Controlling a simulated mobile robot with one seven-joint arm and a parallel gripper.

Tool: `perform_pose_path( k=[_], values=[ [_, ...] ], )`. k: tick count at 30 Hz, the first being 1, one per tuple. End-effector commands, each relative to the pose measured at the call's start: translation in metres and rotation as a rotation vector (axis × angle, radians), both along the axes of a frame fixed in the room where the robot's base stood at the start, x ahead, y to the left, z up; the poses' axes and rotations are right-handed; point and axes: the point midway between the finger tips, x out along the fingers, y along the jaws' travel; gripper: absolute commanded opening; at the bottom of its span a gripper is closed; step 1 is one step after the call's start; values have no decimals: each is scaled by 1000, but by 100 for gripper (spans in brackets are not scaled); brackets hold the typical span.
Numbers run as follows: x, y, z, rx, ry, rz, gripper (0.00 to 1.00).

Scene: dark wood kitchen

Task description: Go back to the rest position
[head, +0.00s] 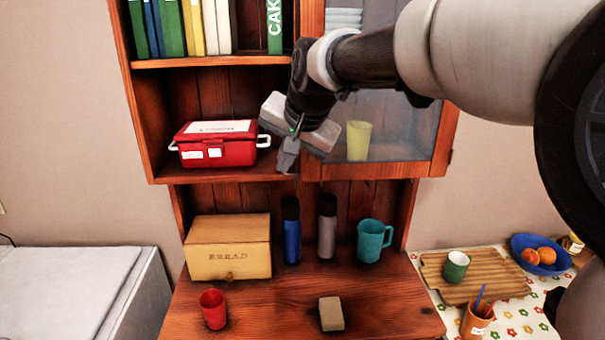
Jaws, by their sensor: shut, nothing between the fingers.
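My gripper (287,161) is shut and empty. It hangs from my arm, which reaches in from the upper right of the head view. The fingers point down in front of the dark wood hutch (286,174), about level with its middle shelf. In the picture they are just right of a red box (218,150) with white handles. I cannot tell how far the gripper is from the shelf. Part of the cabinet behind the arm is hidden.
A glass door (395,140) shows a yellow cup (358,140) behind it. On the counter stand a bread box (228,247), two bottles, a teal pitcher (373,240), a red cup (213,309) and a tan block (331,314). A flowered table (510,315) stands at right.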

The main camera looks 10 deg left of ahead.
Motion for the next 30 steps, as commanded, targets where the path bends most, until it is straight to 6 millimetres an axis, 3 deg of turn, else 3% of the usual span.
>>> perform_pose_path(
  k=[5,8,11,15,18,21,25,30],
  values=[
    [-9,-3,10,-8,-1,-1,0],
    [-20,-32,14,-46,-17,-4,0],
    [-45,-86,14,-121,-35,-4,0],
    [-102,-176,2,-247,-45,-3,0],
    [-150,-228,-17,-323,-36,4,0],
    [-193,-265,-40,-378,-22,15,0],
    [-232,-290,-65,-419,-5,34,0],
    [-251,-299,-78,-437,5,47,0]
  ],
)
